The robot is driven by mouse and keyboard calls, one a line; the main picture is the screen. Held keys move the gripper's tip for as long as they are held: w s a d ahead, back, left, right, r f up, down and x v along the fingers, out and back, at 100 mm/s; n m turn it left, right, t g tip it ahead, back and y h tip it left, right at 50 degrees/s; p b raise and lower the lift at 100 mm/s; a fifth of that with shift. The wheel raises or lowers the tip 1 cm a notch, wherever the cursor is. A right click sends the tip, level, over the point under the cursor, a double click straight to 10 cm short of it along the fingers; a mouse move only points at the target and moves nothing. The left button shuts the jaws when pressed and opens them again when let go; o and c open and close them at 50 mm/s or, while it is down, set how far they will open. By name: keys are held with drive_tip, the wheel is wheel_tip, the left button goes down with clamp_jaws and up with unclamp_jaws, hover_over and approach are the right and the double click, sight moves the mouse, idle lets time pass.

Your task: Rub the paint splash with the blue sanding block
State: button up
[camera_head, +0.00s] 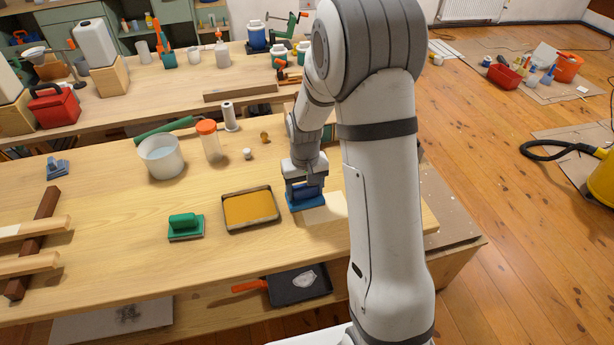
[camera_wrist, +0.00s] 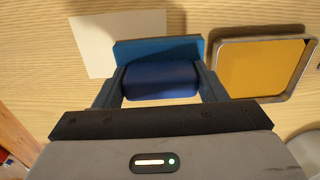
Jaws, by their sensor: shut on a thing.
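My gripper (camera_head: 306,178) is shut on the blue sanding block (camera_head: 307,201), low over the workbench between the yellow tray and a pale rectangular patch (camera_head: 326,208). In the wrist view, the fingers (camera_wrist: 160,82) grip the block's dark blue handle, and its lighter blue base (camera_wrist: 150,50) shows beyond it. The base overlaps the edge of the pale patch (camera_wrist: 98,40) in that view. I cannot tell whether the block touches the surface. No clear paint splash shows on the bench; my arm hides part of its right side.
The yellow-filled tray (camera_head: 250,209) lies close left of the block. A green-handled block (camera_head: 186,226), white bucket (camera_head: 161,157) and orange-lidded jar (camera_head: 209,140) stand farther left. Wooden bars (camera_head: 38,228) lie at far left. A dark pan (camera_head: 300,285) sits below the front edge.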

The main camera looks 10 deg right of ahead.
drive_tip(key=shift+r+p, duration=1.1)
drive_tip(key=shift+r, duration=1)
